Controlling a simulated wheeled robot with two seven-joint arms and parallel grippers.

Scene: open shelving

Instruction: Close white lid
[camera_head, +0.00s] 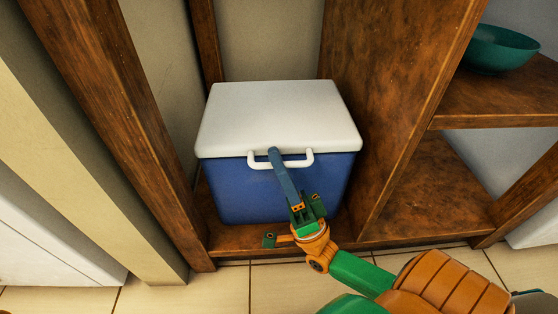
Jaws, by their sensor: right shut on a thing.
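The white lid (278,112) lies flat on top of a blue cooler box (232,190), with no gap visible along its front edge. A white handle (300,162) sticks out at the front, just below the lid's rim. My right gripper (276,156) reaches up from the lower right. The fingers hide a small part of the handle and the blue front. My left gripper is out of view.
The cooler stands on the bottom board of a brown wooden shelf, between a left post (118,110) and a right upright panel (388,100). A teal bowl (498,50) sits on a shelf at the upper right. Tiled floor (200,292) lies in front.

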